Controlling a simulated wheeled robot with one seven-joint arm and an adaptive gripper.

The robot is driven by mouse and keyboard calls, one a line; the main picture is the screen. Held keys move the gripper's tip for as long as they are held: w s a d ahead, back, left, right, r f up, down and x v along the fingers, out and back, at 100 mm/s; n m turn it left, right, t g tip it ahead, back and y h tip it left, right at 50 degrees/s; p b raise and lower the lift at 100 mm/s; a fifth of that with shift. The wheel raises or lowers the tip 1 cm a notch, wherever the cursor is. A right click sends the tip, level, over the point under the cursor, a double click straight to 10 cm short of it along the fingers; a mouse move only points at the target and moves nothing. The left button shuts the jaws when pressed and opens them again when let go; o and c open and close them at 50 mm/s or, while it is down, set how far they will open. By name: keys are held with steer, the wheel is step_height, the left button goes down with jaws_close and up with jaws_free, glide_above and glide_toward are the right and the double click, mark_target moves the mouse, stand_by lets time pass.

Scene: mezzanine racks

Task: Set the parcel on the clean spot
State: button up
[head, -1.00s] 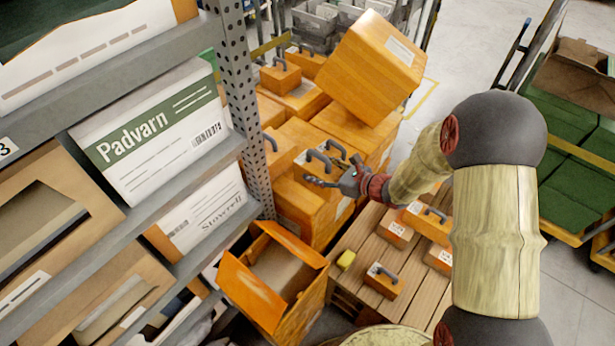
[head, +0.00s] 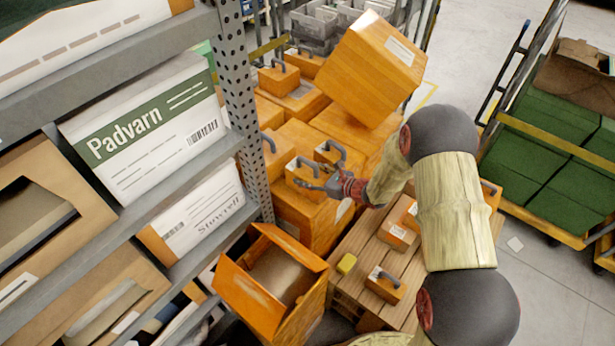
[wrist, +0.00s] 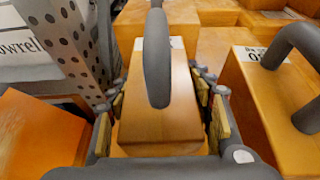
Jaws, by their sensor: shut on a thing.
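The parcel is a small orange box with a grey loop handle, and it fills the middle of the wrist view (wrist: 160,125). My gripper (wrist: 168,108) has its fingers along both sides of it, shut on it. In the head view, my gripper (head: 318,188) is at this parcel (head: 296,177), over the stacked orange boxes beside the rack post. I cannot tell whether its underside touches the box below. A similar handled parcel stands close to the right in the wrist view (wrist: 268,120). I cannot make out a distinct clean spot.
The metal rack post (head: 243,110) rises close to my gripper. A large tilted box (head: 372,68) lies behind.

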steer(key=shift+r, duration=0.1)
steer(key=o, duration=1.7)
